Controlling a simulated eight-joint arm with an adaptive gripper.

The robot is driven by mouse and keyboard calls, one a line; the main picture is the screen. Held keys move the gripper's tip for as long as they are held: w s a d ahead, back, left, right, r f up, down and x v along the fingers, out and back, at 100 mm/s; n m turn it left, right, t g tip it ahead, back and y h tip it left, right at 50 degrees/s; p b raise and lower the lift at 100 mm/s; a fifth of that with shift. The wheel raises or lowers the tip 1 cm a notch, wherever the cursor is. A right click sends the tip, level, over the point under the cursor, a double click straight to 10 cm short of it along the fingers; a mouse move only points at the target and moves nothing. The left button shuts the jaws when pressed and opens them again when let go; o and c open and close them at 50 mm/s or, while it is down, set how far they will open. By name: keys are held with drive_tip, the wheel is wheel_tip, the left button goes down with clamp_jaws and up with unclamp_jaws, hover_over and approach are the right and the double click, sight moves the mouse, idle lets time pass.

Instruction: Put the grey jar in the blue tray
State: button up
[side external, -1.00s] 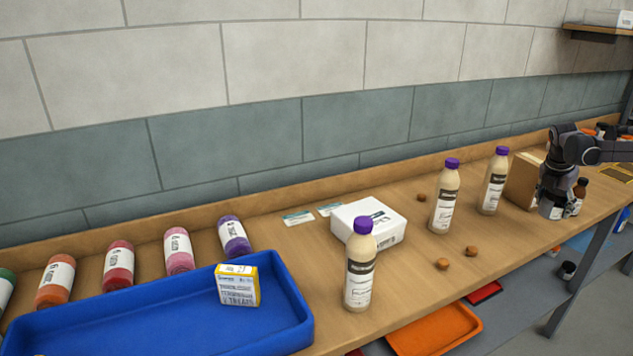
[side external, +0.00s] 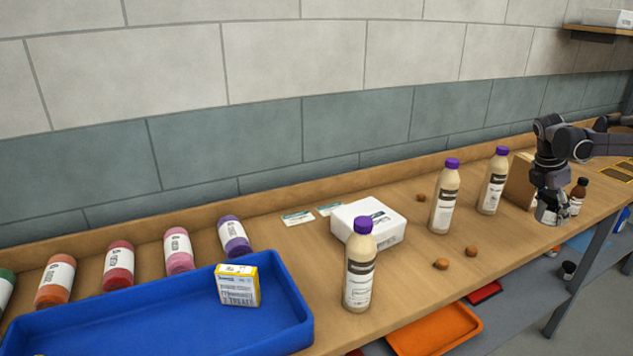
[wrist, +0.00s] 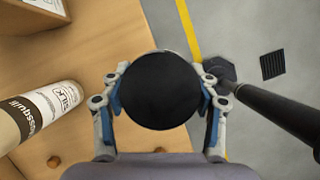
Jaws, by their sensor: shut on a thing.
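My gripper (side external: 549,205) is at the right end of the counter, shut on the grey jar (side external: 549,213). In the wrist view the jar's round dark top (wrist: 160,90) sits between the two fingers, with the counter to the left and the floor to the right below. I cannot tell whether the jar's base touches the counter. The blue tray (side external: 297,312) is far off at the left front of the counter. A yellow and white box (side external: 238,286) stands in it, and much of its floor is bare.
Between gripper and tray stand three purple-capped bottles (side external: 361,265) (side external: 446,197) (side external: 493,181), a white box (side external: 369,219) and small brown balls (side external: 441,264). A cardboard box (side external: 518,181) and brown bottle (side external: 578,194) are near the gripper.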

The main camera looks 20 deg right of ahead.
drive_tip(key=a+f+m+g+y, duration=0.1)
drive_tip(key=a+m, duration=0.3)
drive_tip(key=a, duration=0.5)
drive_tip(key=w+a+m+g+y, duration=0.1)
drive_tip(key=a+m, duration=0.4)
drive_tip(key=a, duration=0.4)
drive_tip(key=a+f+m+y, duration=0.1)
drive_tip(key=a+m, duration=0.3)
drive_tip(key=a, duration=0.5)
drive_tip(key=shift+w+a+f+g+y, duration=0.2)
drive_tip(key=shift+a+f+g+y, duration=0.15)
drive_tip(key=shift+y, duration=0.25)
drive_tip(key=shift+a+m, duration=0.2)
drive_tip(key=shift+m, duration=0.1)
drive_tip(key=w+a+r+m+y, duration=0.1)
drive_tip(key=w+a+r+m, duration=0.15)
drive_tip(key=a, duration=0.25)
drive_tip(key=n+t+h, duration=0.4)
drive_tip(key=n+h, duration=0.2)
drive_tip(key=n, duration=1.3)
hover_over(472, 214)
drive_tip(key=a, duration=0.2)
drive_tip(key=f, duration=0.1)
drive_tip(key=shift+w+d+f, duration=0.1)
drive_tip(key=shift+d+f, duration=0.05)
drive_tip(key=shift+f, duration=3.45)
